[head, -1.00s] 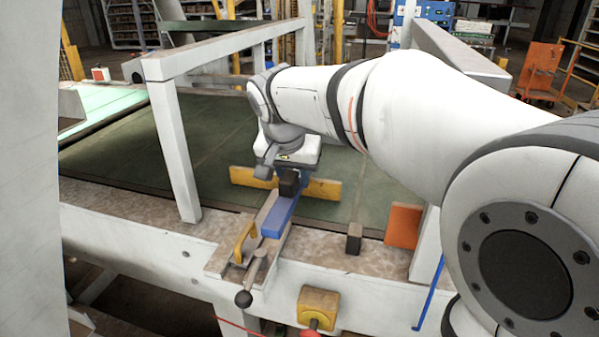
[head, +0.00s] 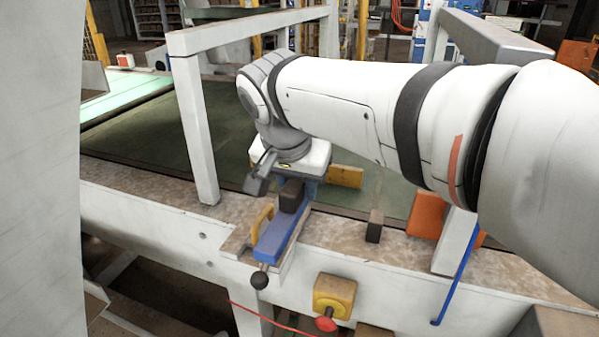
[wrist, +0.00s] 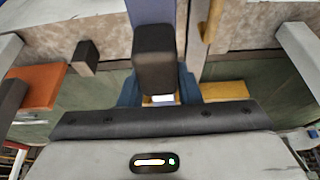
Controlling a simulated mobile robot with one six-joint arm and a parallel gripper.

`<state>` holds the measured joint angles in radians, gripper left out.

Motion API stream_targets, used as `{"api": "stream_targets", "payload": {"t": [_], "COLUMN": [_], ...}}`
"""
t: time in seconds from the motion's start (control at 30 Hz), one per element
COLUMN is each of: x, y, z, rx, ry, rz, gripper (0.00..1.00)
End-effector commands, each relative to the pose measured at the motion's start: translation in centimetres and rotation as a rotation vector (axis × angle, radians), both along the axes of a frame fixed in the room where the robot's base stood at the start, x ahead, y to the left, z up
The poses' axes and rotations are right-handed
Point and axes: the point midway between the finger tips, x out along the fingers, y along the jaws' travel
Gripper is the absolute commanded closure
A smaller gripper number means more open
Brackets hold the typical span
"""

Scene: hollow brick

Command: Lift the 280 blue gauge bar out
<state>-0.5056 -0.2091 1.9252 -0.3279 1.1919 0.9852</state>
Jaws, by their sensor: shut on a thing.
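The blue gauge bar (head: 280,240) lies lengthwise over the grey fixture (head: 236,243) at the table's front edge, its near end reaching toward the ball-knobbed lever (head: 259,279). My gripper (head: 291,195) is shut on the bar near its far end. The bar hides much of the fixture, and I cannot tell how large any gap beneath it is. In the wrist view the bar (wrist: 157,12) runs up past the dark finger (wrist: 155,60), which hides the grip itself. A yellow handle (head: 262,221) stands just left of the bar.
A dark block (head: 374,226) and an orange plate (head: 427,215) stand right of the bar. A yellow bar (head: 346,176) lies behind my gripper. White frame posts (head: 198,130) rise on both sides. A yellow box with a red knob (head: 334,297) is below the edge.

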Motion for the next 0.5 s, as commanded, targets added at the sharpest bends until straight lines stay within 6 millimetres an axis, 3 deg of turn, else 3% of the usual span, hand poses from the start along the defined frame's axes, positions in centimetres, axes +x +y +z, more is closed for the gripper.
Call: {"api": "stream_targets", "payload": {"t": [0.2, 0.5], "x": [-0.3, -3.5], "y": [0.2, 1.5], "z": [0.0, 0.0], "rx": [0.000, 0.000], "ry": [-0.001, -0.002], "rz": [0.002, 0.005], "gripper": [0.99, 0.99]}}
